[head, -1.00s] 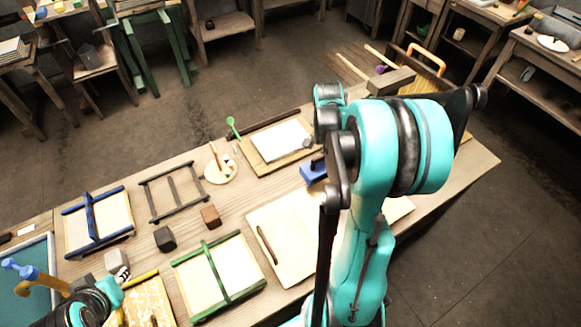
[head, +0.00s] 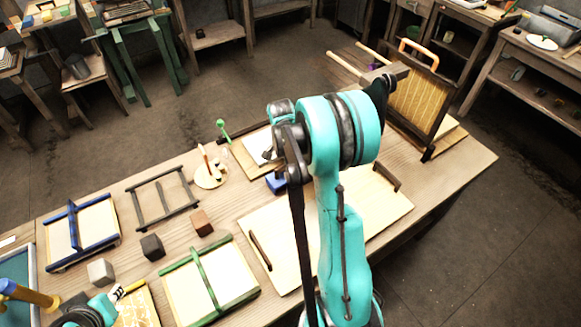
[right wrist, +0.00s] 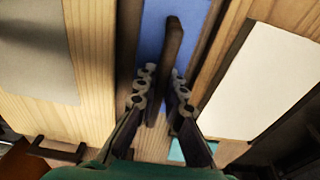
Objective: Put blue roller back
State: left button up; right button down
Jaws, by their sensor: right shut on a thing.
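A blue block with a dark upright handle, seemingly the blue roller (right wrist: 150,25), is in the upper middle of the right wrist view. In the head view its blue part (head: 276,182) shows just left of my right arm, near the board with the white sheet (head: 258,143). My right gripper (right wrist: 162,76) is shut on the dark handle, one finger on each side. In the head view my arm hides this gripper and part of the roller. I cannot tell whether the roller touches the table. My left arm shows at the bottom left edge; its gripper is out of view.
A pale board (head: 330,225) lies to the right of the green frame (head: 213,285). A dark frame (head: 162,199), small blocks (head: 152,247) and a blue frame (head: 80,232) lie leftward. A slatted mould (head: 415,98) stands at the far right.

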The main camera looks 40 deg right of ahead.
jog(key=shift+r, duration=0.1)
jog(key=shift+s+a+f+b, duration=0.1)
jog(key=shift+s+f+b, duration=0.1)
jog(key=shift+f+b, duration=0.4)
jog(key=shift+w, duration=0.1)
jog(key=c, duration=1.6)
grip_release()
